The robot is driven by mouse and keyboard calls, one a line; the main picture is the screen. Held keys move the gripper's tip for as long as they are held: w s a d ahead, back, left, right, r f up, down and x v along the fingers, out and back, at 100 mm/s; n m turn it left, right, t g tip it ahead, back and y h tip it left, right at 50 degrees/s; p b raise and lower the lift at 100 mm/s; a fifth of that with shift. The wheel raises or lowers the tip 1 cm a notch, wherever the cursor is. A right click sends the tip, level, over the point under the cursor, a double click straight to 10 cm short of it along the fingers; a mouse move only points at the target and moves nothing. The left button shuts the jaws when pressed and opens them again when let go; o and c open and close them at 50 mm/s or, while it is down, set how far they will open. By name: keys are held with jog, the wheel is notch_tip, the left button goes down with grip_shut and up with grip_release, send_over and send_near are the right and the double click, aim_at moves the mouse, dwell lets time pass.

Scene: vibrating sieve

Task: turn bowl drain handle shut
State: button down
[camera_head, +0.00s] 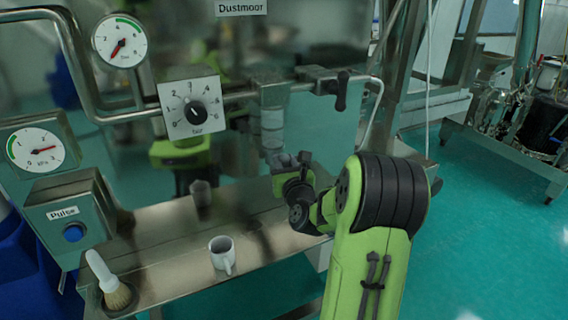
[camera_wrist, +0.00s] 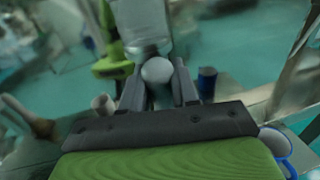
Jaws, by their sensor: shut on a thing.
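My gripper (camera_head: 292,165) is low in front of the steel panel, just under a clear upright cylinder (camera_head: 272,130). In the wrist view the two dark fingers of my gripper (camera_wrist: 160,90) stand on either side of a pale round knob (camera_wrist: 157,71) and are shut on it. The knob sits right below a clear cylinder (camera_wrist: 141,22); I take it for the bowl drain handle. In the head view my gripper and wrist hide the knob. How far the handle is turned cannot be told.
A pipe with a black lever (camera_head: 341,92) runs above my gripper. Gauges, a dial (camera_head: 195,110) and a Pulse button box (camera_head: 72,215) are on the left.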

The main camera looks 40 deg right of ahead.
jog(key=shift+f+n+b, duration=0.1)
jog(key=shift+n+b, duration=0.3)
jog(key=shift+b, duration=0.05)
jog(key=n+b, duration=0.1)
jog(key=n+t+b, duration=0.1)
jog(key=n+b, duration=0.1)
jog(key=shift+w+a+f, duration=0.1)
jog(key=shift+a+f, duration=0.1)
jog(key=shift+a, duration=0.1)
jog(key=n+t+b, duration=0.1)
jog(key=n+b, duration=0.4)
jog(key=b, duration=0.1)
jog(key=f+n+y+b, duration=0.1)
jog(key=n+b, duration=0.4)
jog(key=a+n+t+y+b, duration=0.1)
jog(key=n+b, duration=0.5)
jog(key=shift+w+f+t+b, duration=0.15)
jog(key=shift+t+b, duration=0.15)
jog(key=shift+n+y, duration=0.4)
jog(key=c, duration=1)
grip_release()
